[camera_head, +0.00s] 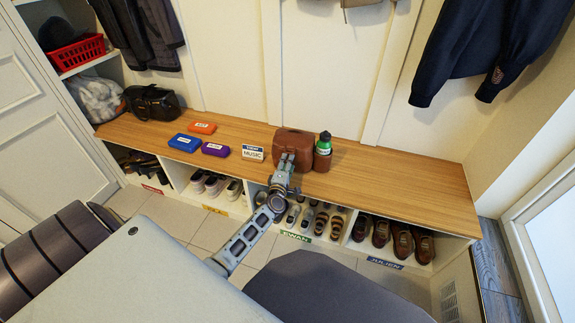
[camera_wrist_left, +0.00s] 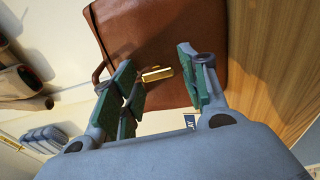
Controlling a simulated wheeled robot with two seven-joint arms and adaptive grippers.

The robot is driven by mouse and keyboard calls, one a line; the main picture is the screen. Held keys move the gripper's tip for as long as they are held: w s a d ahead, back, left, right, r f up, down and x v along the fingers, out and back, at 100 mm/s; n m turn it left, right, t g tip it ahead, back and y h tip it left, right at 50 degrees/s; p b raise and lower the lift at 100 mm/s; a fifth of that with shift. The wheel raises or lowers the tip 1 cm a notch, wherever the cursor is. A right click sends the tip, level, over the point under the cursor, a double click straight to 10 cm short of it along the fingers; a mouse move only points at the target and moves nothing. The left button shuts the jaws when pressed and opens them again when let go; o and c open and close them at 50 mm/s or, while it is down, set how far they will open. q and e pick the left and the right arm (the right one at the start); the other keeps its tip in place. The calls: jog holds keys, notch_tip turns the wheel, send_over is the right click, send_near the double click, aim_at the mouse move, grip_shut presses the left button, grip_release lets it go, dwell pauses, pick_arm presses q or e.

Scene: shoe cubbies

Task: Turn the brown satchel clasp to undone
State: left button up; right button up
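The brown satchel (camera_head: 297,141) stands on the wooden bench top; its leather front fills the top of the left wrist view (camera_wrist_left: 130,30). Its small brass clasp (camera_wrist_left: 157,74) shows there as a short bar, nearly level in the picture, lying across the gap between the fingers. My left gripper (camera_head: 287,158) is in front of the satchel. In the left wrist view its green-padded fingers (camera_wrist_left: 155,72) are apart, one on each side of the clasp. I cannot tell whether the right-hand pad touches it. The clasp is hidden in the head view. My right gripper is not in view.
A bottle with a green cap (camera_head: 324,141) stands in a brown holder close right of the satchel. A music box label card (camera_head: 253,153), a purple case (camera_head: 215,149), a blue case (camera_head: 185,142) and an orange case (camera_head: 202,127) lie left. The bench's right side (camera_head: 410,180) is clear.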

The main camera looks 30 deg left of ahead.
pick_arm(q)
jog(key=shift+s+d, duration=0.1)
jog(key=shift+s, duration=0.05)
dwell(0.3)
jog(key=shift+v, duration=5.85)
jog(key=shift+s, duration=0.1)
